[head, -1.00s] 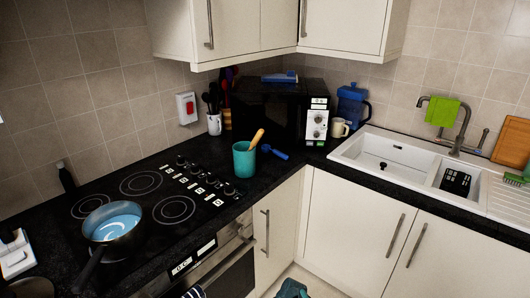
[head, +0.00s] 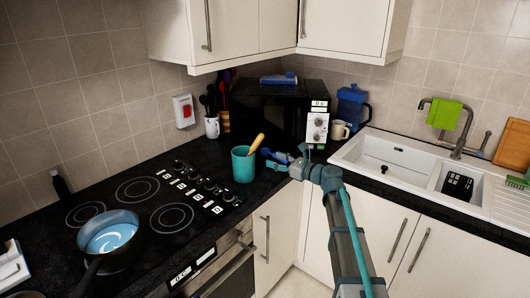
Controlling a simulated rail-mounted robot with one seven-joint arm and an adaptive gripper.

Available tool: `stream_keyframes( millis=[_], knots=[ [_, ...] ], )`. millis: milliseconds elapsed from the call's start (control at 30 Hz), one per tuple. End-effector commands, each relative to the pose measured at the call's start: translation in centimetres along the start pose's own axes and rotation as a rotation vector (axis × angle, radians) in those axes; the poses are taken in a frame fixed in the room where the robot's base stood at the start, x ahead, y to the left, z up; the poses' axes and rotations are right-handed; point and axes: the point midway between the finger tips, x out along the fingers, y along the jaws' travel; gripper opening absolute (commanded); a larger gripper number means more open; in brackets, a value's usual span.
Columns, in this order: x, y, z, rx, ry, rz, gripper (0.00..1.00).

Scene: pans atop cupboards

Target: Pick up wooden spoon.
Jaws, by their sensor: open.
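The wooden spoon (head: 257,142) stands tilted in a teal cup (head: 243,166) on the black worktop, with its upper end sticking out above the rim. The lower part of the spoon is hidden inside the cup. My gripper (head: 272,160) is open, just to the right of the cup and the spoon. It is apart from the spoon as far as I can see. My arm reaches up to it from the lower right. A small blue item on the worktop behind my gripper is largely covered by it.
A blue pan (head: 108,238) sits on the hob (head: 137,190) at left. A black microwave (head: 280,108), a utensil mug (head: 212,127) and a cream mug (head: 339,130) stand behind the cup. The white sink (head: 400,160) is at right. Wall cupboards (head: 240,30) hang above.

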Motion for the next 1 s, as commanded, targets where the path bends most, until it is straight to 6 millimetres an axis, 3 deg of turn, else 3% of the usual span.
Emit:
stream_keyframes(
  millis=[33,167,433,733,1000],
  knots=[
    [0.5,0.0,1.2,0.018,-0.017,0.004,0.56],
    [1.4,0.0,2.0,0.041,-0.032,0.008,0.56],
    [5.2,0.1,2.2,0.04,-0.031,0.009,0.56],
    [7.2,0.3,2.1,0.038,-0.03,0.008,0.56],
    [10.8,0.5,2.2,0.037,-0.029,0.009,0.56]
  ],
)
